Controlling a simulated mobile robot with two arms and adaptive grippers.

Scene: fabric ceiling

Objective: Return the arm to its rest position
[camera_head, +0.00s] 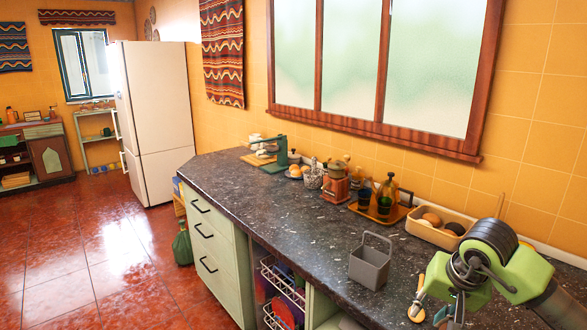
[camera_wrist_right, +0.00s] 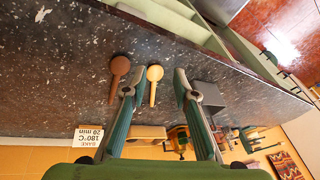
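My right arm reaches in from the lower right in the head view, with its right gripper (camera_head: 450,304) over the near right part of the counter. In the right wrist view the right gripper (camera_wrist_right: 159,78) has its two fingers apart, with nothing held between them. A light wooden utensil (camera_wrist_right: 154,84) lies on the counter and shows between the fingers; a brown one (camera_wrist_right: 120,70) shows beside the left finger. My left gripper and arm are not in view.
The dark speckled counter (camera_head: 240,195) has a grey basket (camera_head: 370,264) left of the gripper. A wooden tray of round items (camera_head: 437,227) stands behind, near the wall. A sign (camera_wrist_right: 88,137) shows in the wrist view. The red floor (camera_head: 90,250) at left is mostly clear.

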